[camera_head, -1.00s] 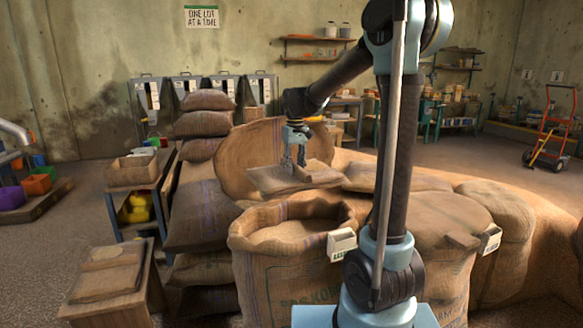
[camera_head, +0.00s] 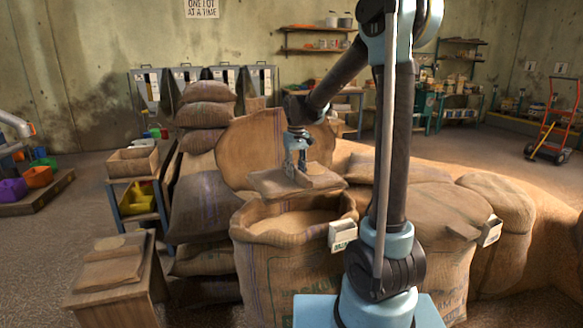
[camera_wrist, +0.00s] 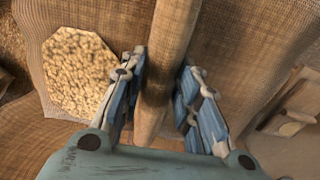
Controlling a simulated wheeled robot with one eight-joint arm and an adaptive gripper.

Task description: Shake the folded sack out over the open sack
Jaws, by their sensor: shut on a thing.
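My gripper (camera_head: 297,165) is shut on a ridge of the folded sack (camera_head: 268,182), a flat brown bundle held over the back rim of the open sack. In the wrist view my gripper (camera_wrist: 160,95) has blue fingers on both sides of the brown cloth ridge of the folded sack (camera_wrist: 175,35). The open sack (camera_head: 270,265) stands upright in front, wide-mouthed, with grain-coloured contents inside and a small pale box on its rim. A pale, grainy patch (camera_wrist: 80,72) lies left of the fingers in the wrist view; I cannot tell what it belongs to.
A wooden stand (camera_head: 115,290) with a flat brown thing on top is front left. Stacked full sacks (camera_head: 205,200) and a shelf cart (camera_head: 140,195) stand at left. Another large sack (camera_head: 440,215) is at right. A red hand truck (camera_head: 553,130) stands far right on open floor.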

